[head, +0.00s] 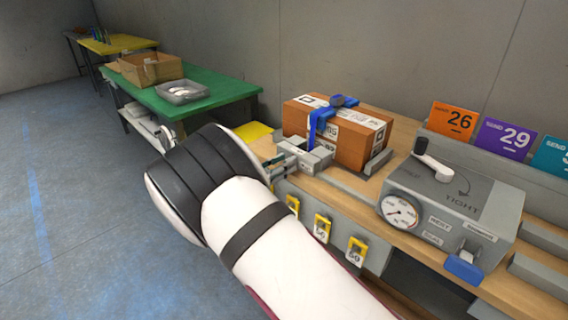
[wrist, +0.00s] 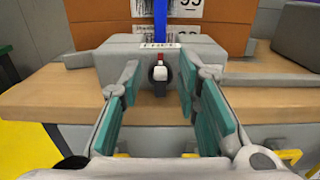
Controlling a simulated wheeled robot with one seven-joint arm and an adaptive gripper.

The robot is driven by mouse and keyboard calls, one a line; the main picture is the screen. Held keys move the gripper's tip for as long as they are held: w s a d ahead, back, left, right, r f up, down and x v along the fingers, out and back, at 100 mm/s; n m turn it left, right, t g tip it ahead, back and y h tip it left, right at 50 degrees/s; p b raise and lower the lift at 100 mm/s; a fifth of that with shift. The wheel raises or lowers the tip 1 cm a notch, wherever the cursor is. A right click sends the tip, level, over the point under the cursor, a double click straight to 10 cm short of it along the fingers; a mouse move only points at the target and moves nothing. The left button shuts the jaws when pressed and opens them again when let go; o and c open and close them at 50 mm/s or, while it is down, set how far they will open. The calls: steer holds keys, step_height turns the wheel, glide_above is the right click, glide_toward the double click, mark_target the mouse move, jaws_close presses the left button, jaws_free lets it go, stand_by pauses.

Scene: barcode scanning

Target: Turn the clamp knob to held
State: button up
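A small dark knob with a pale middle and red top (wrist: 159,73) sits on the front of the grey clamp block (wrist: 113,48), under a small label that seems to read FREE. The clamp block (head: 318,157) stands before a brown carton (head: 362,146) with a blue strap (head: 318,122). My gripper (wrist: 158,92) is open, with teal fingers on either side of the knob and a gap on both sides. In the head view my gripper (head: 280,165) is at the bench's front edge, partly hidden by my arm. The knob is not visible there.
A grey box (head: 455,195) with a black-and-white lever (head: 432,160), a gauge (head: 399,212) and a blue part (head: 464,267) stands at right. Yellow tags (head: 322,224) hang along the bench front. Signs 26 and 29 stand behind. A green table (head: 205,85) is at back left.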

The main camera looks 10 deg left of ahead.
steer(key=shift+w+d, duration=0.15)
steer(key=shift+w, duration=0.1)
jaws_close()
steer(key=shift+m, duration=0.3)
steer(key=m+b, duration=0.1)
steer(key=m, duration=0.3)
steer(key=m+b, duration=0.2)
steer(key=m, duration=0.2)
steer(key=m+b, duration=0.1)
steer(key=m, duration=0.3)
steer(key=shift+s+d+f+m+b, duration=0.3)
steer(key=shift+s+d+m+b, duration=0.05)
steer(key=shift+m+b, duration=0.05)
steer(key=shift+a, duration=0.1)
stand_by(0.9)
